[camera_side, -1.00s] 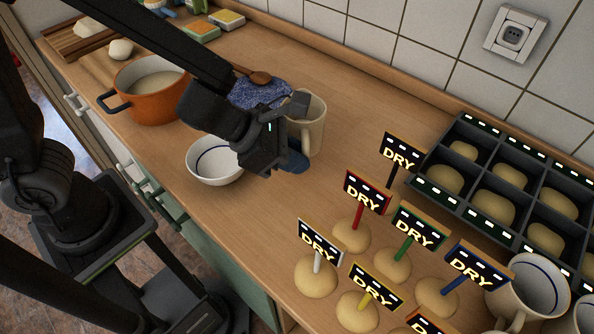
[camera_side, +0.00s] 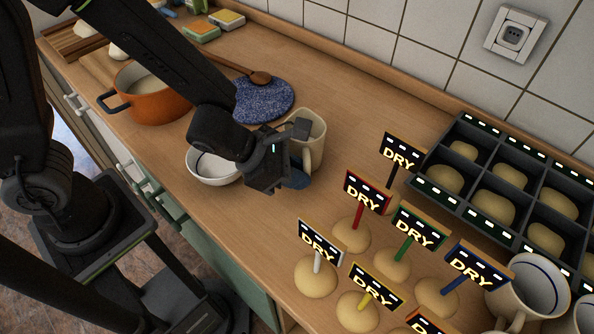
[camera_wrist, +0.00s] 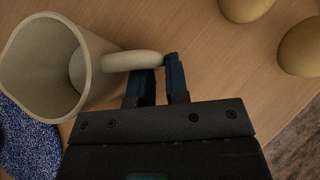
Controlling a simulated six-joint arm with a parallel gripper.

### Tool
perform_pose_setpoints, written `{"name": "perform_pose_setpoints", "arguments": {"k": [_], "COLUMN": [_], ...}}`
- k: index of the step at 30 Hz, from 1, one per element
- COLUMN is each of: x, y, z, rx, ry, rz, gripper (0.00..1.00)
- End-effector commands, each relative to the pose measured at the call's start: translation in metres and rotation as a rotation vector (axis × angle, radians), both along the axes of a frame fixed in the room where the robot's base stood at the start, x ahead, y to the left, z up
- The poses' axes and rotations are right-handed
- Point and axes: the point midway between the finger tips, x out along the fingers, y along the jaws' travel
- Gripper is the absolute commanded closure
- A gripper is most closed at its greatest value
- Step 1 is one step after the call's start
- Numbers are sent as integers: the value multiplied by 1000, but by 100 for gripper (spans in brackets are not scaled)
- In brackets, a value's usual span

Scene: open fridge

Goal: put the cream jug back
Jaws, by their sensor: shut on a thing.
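The cream jug (camera_side: 309,139) is a tall beige vessel, roughly upright on or just above the wooden counter; I cannot tell which. My gripper (camera_side: 297,170) is at its near side, reaching from the left. In the wrist view, the jug (camera_wrist: 40,70) is at the left, with its open mouth and empty-looking inside visible. Its handle (camera_wrist: 128,60) reaches right to the blue fingers of my gripper (camera_wrist: 158,82), which are shut on it. In the side view, my gripper hides part of the jug's lower front.
A white bowl (camera_side: 212,170) is close left of my gripper. Behind lie a blue speckled mat (camera_side: 265,102), a wooden spoon (camera_side: 259,78) and an orange pot (camera_side: 160,107). Several dough lumps with DRY signs (camera_side: 351,236) and a dark compartment tray (camera_side: 432,206) stand right.

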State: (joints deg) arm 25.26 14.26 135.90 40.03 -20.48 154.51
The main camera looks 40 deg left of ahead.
Motion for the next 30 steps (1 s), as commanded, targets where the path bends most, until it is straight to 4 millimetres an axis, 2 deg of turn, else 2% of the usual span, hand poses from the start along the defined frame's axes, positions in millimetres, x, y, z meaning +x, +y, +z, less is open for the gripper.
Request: {"name": "perform_pose_setpoints", "arguments": {"k": [6,7,14,23,30], "x": [1,0,0,0,-12], "y": [0,0,0,0,11], "z": [-2,-3,-3,0,18], "rx": [-2,0,0,-1,-1], "ry": [-2,0,0,-2,-7], "rz": [-1,-1,-1,-1,-2], "gripper": [100,82,60,60,60]}}
